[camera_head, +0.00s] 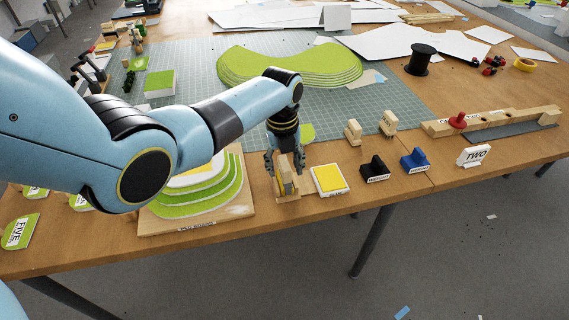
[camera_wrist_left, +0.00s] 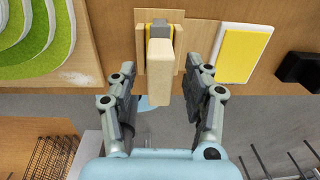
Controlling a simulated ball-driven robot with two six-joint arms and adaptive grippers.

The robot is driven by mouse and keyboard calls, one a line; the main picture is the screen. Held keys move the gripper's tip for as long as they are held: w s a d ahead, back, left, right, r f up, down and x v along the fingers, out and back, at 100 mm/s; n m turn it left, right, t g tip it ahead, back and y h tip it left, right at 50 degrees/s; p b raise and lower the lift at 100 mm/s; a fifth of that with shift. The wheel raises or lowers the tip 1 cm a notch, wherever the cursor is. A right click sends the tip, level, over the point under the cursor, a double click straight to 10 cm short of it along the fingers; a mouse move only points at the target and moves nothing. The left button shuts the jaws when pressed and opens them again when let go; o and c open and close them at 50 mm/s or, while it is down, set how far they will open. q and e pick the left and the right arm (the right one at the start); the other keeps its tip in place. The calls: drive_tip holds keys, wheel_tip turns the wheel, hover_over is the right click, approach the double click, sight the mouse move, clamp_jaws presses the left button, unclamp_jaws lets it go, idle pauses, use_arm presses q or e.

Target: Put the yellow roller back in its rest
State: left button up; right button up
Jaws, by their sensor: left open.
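The yellow roller (camera_wrist_left: 160,72) shows a pale wooden handle pointing toward the wrist camera, with a grey part and a thin yellow edge behind it. Its far end sits at a wooden rest (camera_wrist_left: 141,65); how fully it is seated I cannot tell. In the head view the wooden rest (camera_head: 289,198) stands near the table's front edge, right of the green layered model. My left gripper (camera_head: 285,168) is above it, pointing down. In the wrist view the open left gripper (camera_wrist_left: 162,85) has a finger on each side of the handle, with gaps visible. My right gripper is not in view.
A yellow pad in a white tray (camera_head: 330,180) lies just right of the rest. Beyond it stand a black block (camera_head: 375,171) and a blue block (camera_head: 414,161). The layered model on its wooden base (camera_head: 240,210) is close on the left. The table's front edge is near.

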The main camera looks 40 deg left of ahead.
use_arm(q)
wheel_tip(320, 180, up, 12)
drive_tip(key=s+d+f+n+t, duration=0.1)
drive_tip(key=s+d+f+n, duration=0.1)
drive_tip(key=s+n, duration=0.95)
drive_tip(key=s+d+r+n+t+y, duration=0.1)
drive_tip(key=s+r+n, duration=0.2)
drive_tip(key=s+n, duration=0.4)
drive_tip(key=s+r+n+t, duration=0.1)
drive_tip(key=s+r+n, duration=0.3)
drive_tip(key=s+n, duration=0.35)
drive_tip(key=s+a+f+g+b, duration=0.2)
drive_tip(key=f+b, duration=0.7)
drive_tip(key=f, duration=2.8)
drive_tip(key=s+a+f+b, duration=0.1)
drive_tip(key=s+f+b, duration=0.4)
drive_tip(key=s+f, duration=1.3)
drive_tip(key=shift+s+f, duration=0.4)
drive_tip(key=shift+f, duration=0.45)
